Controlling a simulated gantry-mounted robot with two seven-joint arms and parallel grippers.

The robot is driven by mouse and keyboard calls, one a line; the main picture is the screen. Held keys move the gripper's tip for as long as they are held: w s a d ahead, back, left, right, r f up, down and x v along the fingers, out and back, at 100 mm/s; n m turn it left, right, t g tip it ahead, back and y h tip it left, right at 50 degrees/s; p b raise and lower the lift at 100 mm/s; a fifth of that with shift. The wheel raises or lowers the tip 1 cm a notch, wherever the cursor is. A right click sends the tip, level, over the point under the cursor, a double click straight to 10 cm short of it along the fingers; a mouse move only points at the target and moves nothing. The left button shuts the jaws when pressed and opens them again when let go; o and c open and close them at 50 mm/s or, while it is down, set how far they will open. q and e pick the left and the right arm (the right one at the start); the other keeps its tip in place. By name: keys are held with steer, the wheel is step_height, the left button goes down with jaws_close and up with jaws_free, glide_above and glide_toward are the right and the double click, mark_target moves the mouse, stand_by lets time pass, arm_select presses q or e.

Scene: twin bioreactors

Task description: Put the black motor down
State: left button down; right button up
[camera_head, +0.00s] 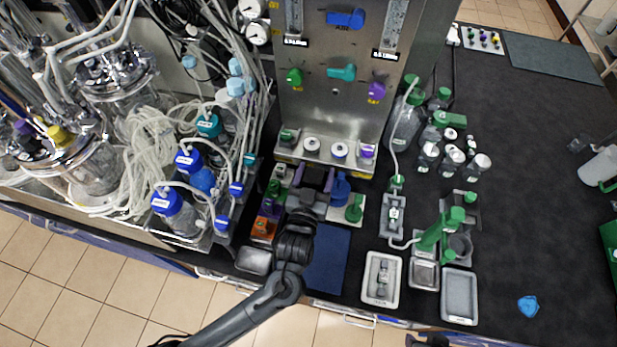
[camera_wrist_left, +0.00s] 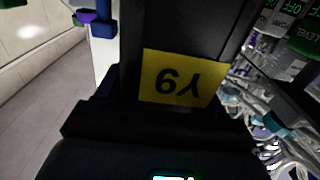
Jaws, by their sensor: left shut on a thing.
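My left gripper (camera_head: 314,182) reaches in from the bottom, just in front of the steel control panel's lower ledge. It is shut on the black motor. In the left wrist view the motor (camera_wrist_left: 185,30) is a dark block with a yellow label (camera_wrist_left: 180,78), filling the space in front of the gripper. In the head view the gripper and arm mostly hide the motor. I cannot tell whether its underside touches anything.
A rack (camera_head: 264,228) with coloured parts stands left of the gripper. A blue mat (camera_head: 328,258) lies below it. A blue part (camera_head: 340,188) and a green part (camera_head: 354,208) stand close on its right. Grey trays (camera_head: 459,297) lie further right. The right bench is largely clear.

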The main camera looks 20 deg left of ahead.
arm_select(q)
step_height(320, 180, down, 6)
steer(key=w+a, duration=0.2)
steer(key=shift+w+a+b, duration=0.25)
steer(key=shift+a+b, duration=0.15)
steer(key=shift+f, duration=0.15)
steer(key=shift+c, duration=0.6)
jaws_free()
steer(key=shift+f, duration=0.15)
